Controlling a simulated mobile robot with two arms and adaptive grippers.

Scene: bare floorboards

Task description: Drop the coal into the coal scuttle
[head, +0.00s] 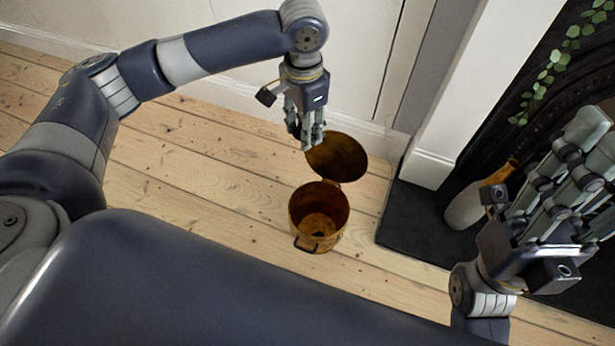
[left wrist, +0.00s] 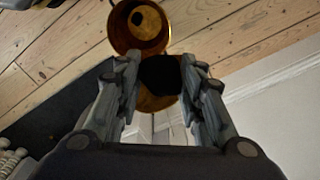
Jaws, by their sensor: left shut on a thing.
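The coal scuttle (head: 297,212) is a round brown-gold bucket standing upright on the floorboards, its round lid (head: 345,158) open at the back. It also shows in the left wrist view (left wrist: 122,35). A dark patch (head: 318,234) lies on its bottom, perhaps a coal piece. My left gripper (head: 312,143) points down beside the lid, above and behind the bucket opening. It is shut on a black lump of coal (left wrist: 160,74), which shows between the fingers in the left wrist view. My right gripper (head: 595,155) is at the right, away from the scuttle; its finger gap is unclear.
A dark hearth slab (head: 415,225) lies right of the scuttle, with a pale vase-like object (head: 463,208) and a black fireplace with a leafy sprig (head: 555,60). A white wall and skirting stand behind. Floorboards (head: 190,180) left of the scuttle are clear.

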